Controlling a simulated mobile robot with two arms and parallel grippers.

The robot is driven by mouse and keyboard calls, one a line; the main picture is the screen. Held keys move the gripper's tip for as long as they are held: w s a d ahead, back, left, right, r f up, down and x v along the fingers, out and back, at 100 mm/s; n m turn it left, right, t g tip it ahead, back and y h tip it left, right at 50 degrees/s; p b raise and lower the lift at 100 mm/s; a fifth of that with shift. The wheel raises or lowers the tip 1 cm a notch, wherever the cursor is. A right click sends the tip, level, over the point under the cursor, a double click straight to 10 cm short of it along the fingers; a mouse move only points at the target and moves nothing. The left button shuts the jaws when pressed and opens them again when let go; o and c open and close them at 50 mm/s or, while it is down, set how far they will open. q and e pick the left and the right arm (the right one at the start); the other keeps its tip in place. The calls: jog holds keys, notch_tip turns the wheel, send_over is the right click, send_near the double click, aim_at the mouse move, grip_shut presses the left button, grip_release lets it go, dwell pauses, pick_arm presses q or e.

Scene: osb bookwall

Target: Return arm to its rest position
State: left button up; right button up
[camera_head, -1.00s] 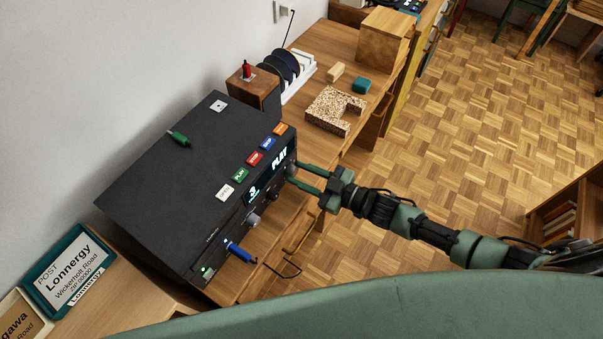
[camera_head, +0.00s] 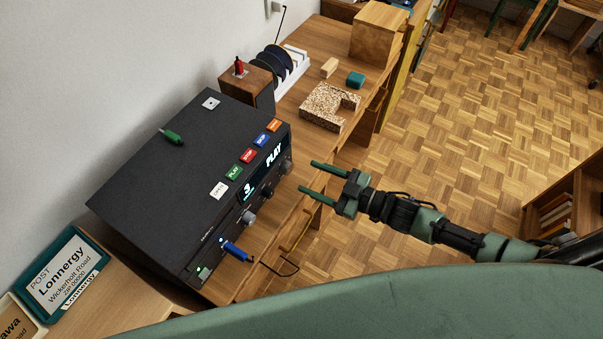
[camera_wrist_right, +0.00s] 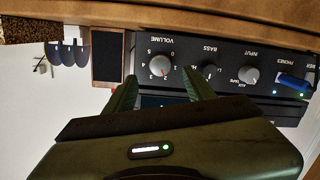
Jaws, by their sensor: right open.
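My right gripper (camera_head: 311,178) is open and empty, just right of the front of a black audio unit (camera_head: 165,180) in the head view. A small gap shows between its fingertips and the unit's knobs. In the right wrist view its two fingers (camera_wrist_right: 158,95) point at the unit's front panel (camera_wrist_right: 225,55), with the volume, bass and input knobs above them. The unit's display reads 3 and PLAY. My right arm reaches in from the right edge. My left gripper is in neither view.
The unit stands on a wooden desk (camera_head: 262,275). A blue plug (camera_head: 237,252) with a cable sits at its front. Parquet floor (camera_head: 450,130) is open to the right.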

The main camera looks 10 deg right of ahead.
jog(key=shift+v, duration=1.25)
jog(key=s+d+f+m+g+h, duration=0.1)
jog(key=s+d+f+m+h, duration=0.2)
jog(key=f, duration=0.5)
jog(key=s+d+f+m+h, duration=0.1)
jog(key=d+f+h, duration=0.25)
jog(key=f, duration=0.55)
jog(key=s+d+f+m+g+h, duration=0.1)
jog(key=d+f+m+h, duration=0.25)
jog(key=f, duration=0.45)
jog(key=s+d+f+m+g+h, duration=0.15)
jog(key=s+f+g, duration=0.25)
jog(key=s+f, duration=0.9)
jog(key=s+a+f+g, duration=0.2)
jog(key=s, duration=0.7)
jog(key=s+a+f+m+g, duration=0.1)
jog(key=s+a+f+g, duration=0.1)
jog(key=s, duration=0.7)
jog(key=shift+s+h, duration=0.35)
jog(key=shift+s, duration=0.05)
